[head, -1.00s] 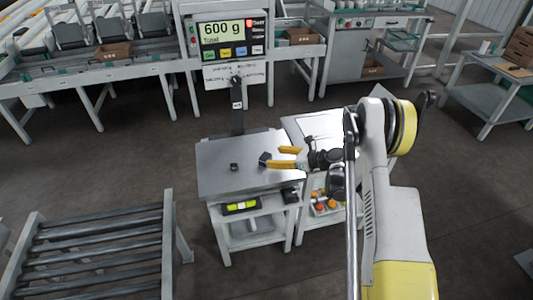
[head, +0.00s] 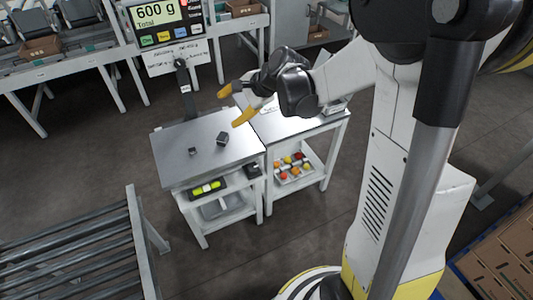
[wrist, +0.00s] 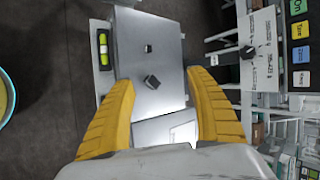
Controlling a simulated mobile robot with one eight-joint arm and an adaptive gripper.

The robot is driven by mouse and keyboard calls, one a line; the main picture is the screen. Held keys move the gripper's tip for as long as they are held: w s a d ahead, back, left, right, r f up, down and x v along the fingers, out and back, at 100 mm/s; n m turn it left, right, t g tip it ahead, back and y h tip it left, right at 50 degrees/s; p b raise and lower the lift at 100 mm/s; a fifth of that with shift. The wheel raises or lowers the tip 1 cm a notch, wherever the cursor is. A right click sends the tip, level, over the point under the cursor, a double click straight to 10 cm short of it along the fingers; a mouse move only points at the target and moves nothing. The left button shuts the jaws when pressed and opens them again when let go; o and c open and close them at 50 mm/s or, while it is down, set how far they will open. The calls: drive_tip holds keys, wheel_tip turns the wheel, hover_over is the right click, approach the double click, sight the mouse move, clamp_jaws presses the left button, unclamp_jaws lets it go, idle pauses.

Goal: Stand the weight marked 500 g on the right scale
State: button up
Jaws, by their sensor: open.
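Two dark weights sit on the steel plate (head: 180,168) below the "600 g Total" display (head: 158,14). The smaller weight (head: 192,150) is left of the larger weight (head: 222,138); I cannot read their marks. In the wrist view the small weight (wrist: 148,48) and larger weight (wrist: 152,82) stand apart on the plate. My gripper (head: 234,103) has yellow fingers spread wide with nothing between them. It is above and to the right of the larger weight, clear of it. A second steel surface (head: 300,125) adjoins on the right, partly hidden by my gripper.
A spirit level (head: 207,187) is on the left stand's front. A tray (head: 290,178) of coloured tomatoes is on the shelf below the right surface. A dark post (head: 187,95) rises behind the plate. A roller conveyor (head: 75,250) stands at the lower left.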

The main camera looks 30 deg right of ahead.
drive_tip(key=s+r+n+h, duration=0.2)
drive_tip(key=s+n, duration=0.5)
drive_tip(key=s, duration=0.5)
drive_tip(key=s+r+n+h, duration=0.3)
drive_tip(key=s+n, duration=0.5)
drive_tip(key=s, duration=0.5)
drive_tip(key=shift+s+a+r, duration=0.15)
drive_tip(key=shift+a+r, duration=0.2)
drive_tip(key=shift+r, duration=0.1)
